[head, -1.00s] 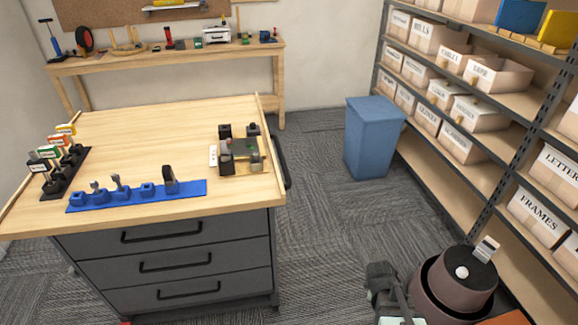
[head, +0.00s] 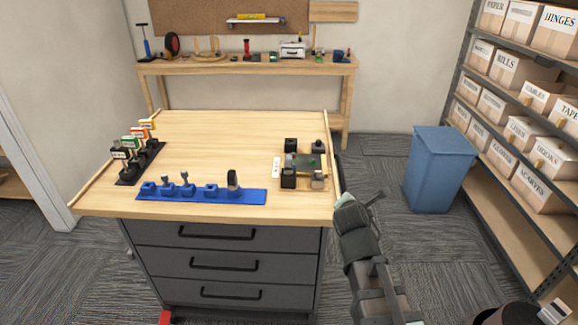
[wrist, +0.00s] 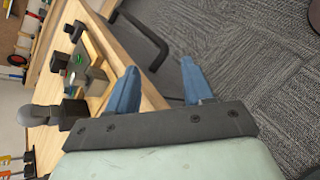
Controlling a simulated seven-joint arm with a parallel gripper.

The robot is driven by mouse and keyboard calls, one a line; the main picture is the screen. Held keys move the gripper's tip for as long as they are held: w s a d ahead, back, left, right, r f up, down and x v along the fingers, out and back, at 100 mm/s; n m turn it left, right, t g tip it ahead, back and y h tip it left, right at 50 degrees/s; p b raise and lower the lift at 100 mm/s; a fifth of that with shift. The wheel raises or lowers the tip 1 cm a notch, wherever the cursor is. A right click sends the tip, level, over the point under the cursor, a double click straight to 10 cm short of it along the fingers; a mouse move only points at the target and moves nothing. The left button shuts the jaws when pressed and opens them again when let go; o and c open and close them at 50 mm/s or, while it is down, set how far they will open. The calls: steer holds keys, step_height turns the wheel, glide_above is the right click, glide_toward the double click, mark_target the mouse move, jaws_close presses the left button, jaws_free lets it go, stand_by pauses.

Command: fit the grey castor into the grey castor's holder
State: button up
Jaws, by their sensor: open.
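A blue rack (head: 255,197) lies along the table's front edge, with a row of blue sockets. A large dark-grey piece with a rounded top (head: 232,181), possibly the grey castor, stands upright at its right end. Two small grey stemmed parts (head: 185,177) stand in sockets further left. A black stand (head: 140,165) with coloured label cards is at the table's left; I cannot tell which holder is the grey castor's. My gripper (wrist: 160,78) is open and empty, beside the table's right edge.
A fixture with black blocks (head: 289,178) stands at the table's right, nearest my gripper. A black rail (wrist: 150,42) runs along that side. A blue bin (head: 440,170) and box shelves (head: 510,130) are further right. The table's middle (head: 225,150) is clear.

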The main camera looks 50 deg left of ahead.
mark_target(289, 160)
steer(key=s+a+r+n+y, duration=0.5)
steer(key=s+a+r+n, duration=0.5)
steer(key=s+a+r, duration=0.25)
steer(key=x, duration=0.5)
steer(key=f+x, duration=0.1)
steer(key=x, duration=0.2)
steer(key=shift+s+d, duration=0.1)
steer(key=shift+s+f+x, duration=0.1)
steer(key=shift+x, duration=0.75)
steer(key=shift+s+f+x, duration=0.1)
steer(key=shift+f+x, duration=0.05)
steer(key=shift+x, duration=0.7)
steer(key=shift+s+f+x, duration=0.1)
steer(key=shift+x, duration=0.75)
steer(key=shift+c, duration=0.2)
jaws_close()
